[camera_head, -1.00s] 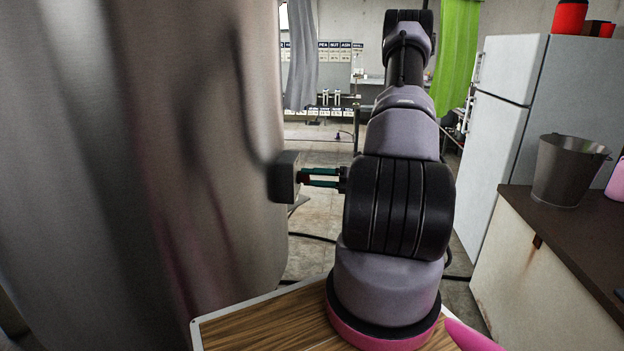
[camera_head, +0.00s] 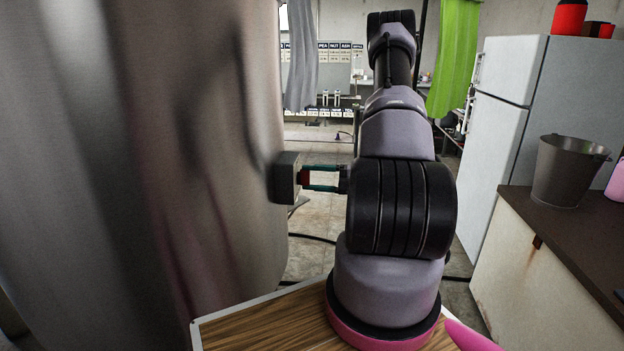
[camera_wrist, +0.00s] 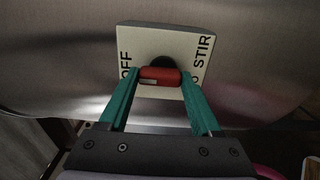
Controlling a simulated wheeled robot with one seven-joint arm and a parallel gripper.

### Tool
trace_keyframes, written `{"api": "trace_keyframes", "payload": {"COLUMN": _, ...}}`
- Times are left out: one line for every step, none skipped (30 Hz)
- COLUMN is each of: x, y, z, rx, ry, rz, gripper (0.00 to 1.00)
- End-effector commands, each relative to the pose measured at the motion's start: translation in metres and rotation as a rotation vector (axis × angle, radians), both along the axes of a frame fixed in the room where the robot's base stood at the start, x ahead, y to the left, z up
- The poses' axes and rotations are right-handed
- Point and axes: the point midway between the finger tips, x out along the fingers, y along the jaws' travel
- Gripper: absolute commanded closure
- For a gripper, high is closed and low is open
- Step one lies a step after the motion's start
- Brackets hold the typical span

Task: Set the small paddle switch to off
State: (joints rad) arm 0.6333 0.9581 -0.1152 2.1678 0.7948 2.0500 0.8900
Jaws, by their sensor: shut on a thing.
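The small paddle switch is a red paddle (camera_wrist: 160,76) on a dark round hub, mounted on a cream plate (camera_wrist: 168,48) lettered OFF and STIR. In the wrist view OFF is to the left of the paddle and STIR to the right. My gripper (camera_wrist: 161,78) has its two green fingers against the paddle's two ends, shut on it. In the head view the grey switch box (camera_head: 285,177) stands out from the tank side, and my gripper (camera_head: 312,179) reaches it from the right. The plate's lettering is not visible there. Which label the paddle points to I cannot tell.
The big metal tank (camera_head: 130,170) fills the left. A wood-topped surface (camera_head: 270,325) lies below my arm. A counter (camera_head: 560,230) with a dark bucket (camera_head: 570,170) and a white fridge (camera_head: 500,130) stand right. Floor shows between tank and counter.

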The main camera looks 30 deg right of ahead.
Motion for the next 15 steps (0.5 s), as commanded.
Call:
{"api": "trace_keyframes", "payload": {"x": -0.0003, "y": -0.0014, "z": -0.0006, "rx": 0.0, "ry": 0.004, "rz": -0.003, "gripper": 0.91}}
{"api": "trace_keyframes", "payload": {"x": -0.0003, "y": -0.0014, "z": -0.0006, "rx": 0.0, "ry": 0.004, "rz": -0.003, "gripper": 0.91}}
{"api": "trace_keyframes", "payload": {"x": -0.0003, "y": -0.0014, "z": -0.0006, "rx": 0.001, "ry": 0.004, "rz": -0.003, "gripper": 0.91}}
{"api": "trace_keyframes", "payload": {"x": -0.0003, "y": -0.0014, "z": -0.0006, "rx": 0.001, "ry": 0.004, "rz": -0.003, "gripper": 0.91}}
{"api": "trace_keyframes", "payload": {"x": -0.0003, "y": -0.0014, "z": -0.0006, "rx": 0.001, "ry": 0.004, "rz": -0.003, "gripper": 0.91}}
{"api": "trace_keyframes", "payload": {"x": -0.0003, "y": -0.0014, "z": -0.0006, "rx": 0.001, "ry": 0.004, "rz": -0.003, "gripper": 0.91}}
{"api": "trace_keyframes", "payload": {"x": -0.0003, "y": -0.0014, "z": -0.0007, "rx": 0.001, "ry": 0.004, "rz": -0.003, "gripper": 0.91}}
{"api": "trace_keyframes", "payload": {"x": -0.0003, "y": -0.0014, "z": -0.0007, "rx": 0.001, "ry": 0.004, "rz": -0.003, "gripper": 0.91}}
{"api": "trace_keyframes", "payload": {"x": -0.0003, "y": -0.0014, "z": -0.0007, "rx": 0.0, "ry": 0.004, "rz": -0.003, "gripper": 0.91}}
{"api": "trace_keyframes", "payload": {"x": -0.0003, "y": -0.0014, "z": -0.0007, "rx": 0.0, "ry": 0.004, "rz": -0.003, "gripper": 0.91}}
{"api": "trace_keyframes", "payload": {"x": -0.0003, "y": -0.0014, "z": -0.0007, "rx": 0.0, "ry": 0.004, "rz": -0.003, "gripper": 0.91}}
{"api": "trace_keyframes", "payload": {"x": -0.0003, "y": -0.0014, "z": -0.0007, "rx": 0.0, "ry": 0.004, "rz": -0.003, "gripper": 0.24}}
{"api": "trace_keyframes", "payload": {"x": -0.0002, "y": -0.0013, "z": -0.0007, "rx": 0.0, "ry": 0.004, "rz": -0.003, "gripper": 0.12}}
{"api": "trace_keyframes", "payload": {"x": -0.0002, "y": -0.0012, "z": -0.0006, "rx": 0.0, "ry": 0.004, "rz": -0.003, "gripper": 0.05}}
{"api": "trace_keyframes", "payload": {"x": -0.0002, "y": -0.001, "z": -0.0006, "rx": 0.001, "ry": 0.003, "rz": -0.003, "gripper": 0.05}}
